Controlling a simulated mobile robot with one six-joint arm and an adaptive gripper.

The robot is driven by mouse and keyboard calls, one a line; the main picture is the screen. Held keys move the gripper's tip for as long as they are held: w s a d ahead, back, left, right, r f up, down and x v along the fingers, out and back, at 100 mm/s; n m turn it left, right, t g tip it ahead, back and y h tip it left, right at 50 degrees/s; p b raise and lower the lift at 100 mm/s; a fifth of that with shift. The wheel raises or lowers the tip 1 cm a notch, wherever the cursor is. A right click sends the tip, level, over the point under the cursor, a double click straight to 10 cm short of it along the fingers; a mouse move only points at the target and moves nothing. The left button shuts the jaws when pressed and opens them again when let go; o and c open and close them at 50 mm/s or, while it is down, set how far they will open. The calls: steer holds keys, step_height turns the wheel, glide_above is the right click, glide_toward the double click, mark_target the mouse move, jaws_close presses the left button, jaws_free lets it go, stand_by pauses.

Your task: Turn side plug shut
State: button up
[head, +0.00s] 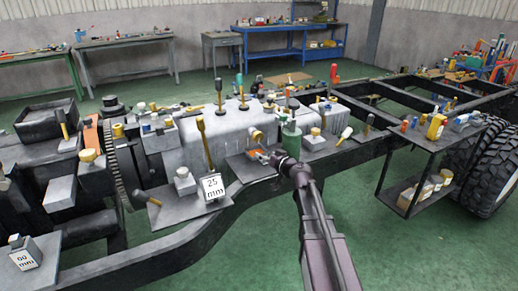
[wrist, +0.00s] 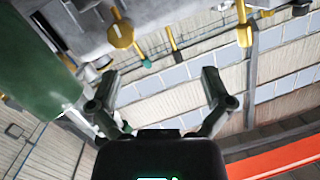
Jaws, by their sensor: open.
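A round brass-coloured knob on a short stem (head: 257,137) sticks out of the grey block's side, just beyond my gripper; it is probably the side plug. A similar round brass knob (wrist: 121,36) shows at the upper left in the wrist view. I cannot tell from its look how far it is turned. My gripper (wrist: 160,88) is open, with its two dark fingers spread wide and nothing between them. The knob is beyond the fingers, apart from them. In the head view my gripper (head: 266,157) is small and partly merged with the clutter around it.
A green cylinder (wrist: 45,75) stands close on the left in the wrist view, and a green bottle (head: 291,140) is beside my gripper in the head view. An orange bar (wrist: 285,158) crosses the lower right. Yellow-handled tools (head: 203,135) stand around the grey block (head: 215,128).

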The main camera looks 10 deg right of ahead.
mark_target(260, 137)
steer(key=w+d, duration=0.1)
steer(key=w+d+m+t+h+b, duration=0.1)
steer(key=d, duration=0.1)
steer(key=w+d+f+m+t+h+b, duration=0.1)
steer(key=shift+d+f, duration=0.1)
steer(key=shift+d, duration=0.1)
steer(key=shift+w, duration=0.15)
steer(key=x, duration=1.3)
steer(key=shift+w+a, duration=0.1)
steer(key=shift+w, duration=0.25)
steer(key=c, duration=1.1)
